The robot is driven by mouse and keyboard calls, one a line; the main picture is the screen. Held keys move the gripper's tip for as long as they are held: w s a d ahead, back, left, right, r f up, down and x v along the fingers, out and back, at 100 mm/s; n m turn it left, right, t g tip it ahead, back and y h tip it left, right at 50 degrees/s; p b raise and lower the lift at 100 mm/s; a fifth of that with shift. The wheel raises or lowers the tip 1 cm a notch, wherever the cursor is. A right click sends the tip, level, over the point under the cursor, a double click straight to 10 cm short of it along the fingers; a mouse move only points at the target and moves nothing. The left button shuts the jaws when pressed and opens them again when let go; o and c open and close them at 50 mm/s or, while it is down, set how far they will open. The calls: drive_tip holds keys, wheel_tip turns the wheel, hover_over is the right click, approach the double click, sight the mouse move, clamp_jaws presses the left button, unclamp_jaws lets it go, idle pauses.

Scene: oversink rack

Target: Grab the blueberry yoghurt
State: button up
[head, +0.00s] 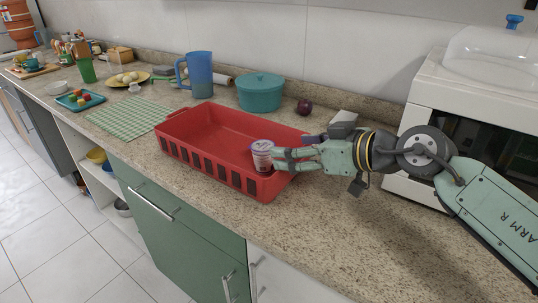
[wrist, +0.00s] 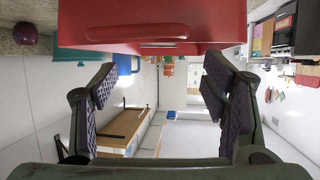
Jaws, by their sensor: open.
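A small cup with a pale lid and a reddish band, likely the blueberry yoghurt (head: 262,155), shows at the right end of the red crate (head: 205,164) in the head view. Whether it stands on the crate floor is hidden. My gripper (head: 284,159) reaches in from the right over the crate's right end, its fingertips beside the cup in the picture. In the wrist view my gripper (wrist: 160,105) is open, with no cup visible between its fingers. The red crate fills the top of that view (wrist: 150,25). I cannot tell whether the fingers touch the cup.
Behind the crate stand a blue jug (head: 200,75), a teal pot (head: 260,92) and a dark purple round item (head: 304,107). A white appliance (head: 470,110) stands at the right. A checkered cloth (head: 130,117) lies left of the crate. The front right counter is clear.

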sight(264, 146)
drive_tip(key=p+x, duration=0.1)
drive_tip(key=x, duration=0.4)
drive_tip(key=p+x, duration=0.2)
drive_tip(key=x, duration=0.3)
drive_tip(key=shift+w+f, duration=0.2)
drive_tip(key=shift+w, duration=0.05)
drive_tip(key=shift+c, duration=0.2)
clamp_jaws()
idle(0.4)
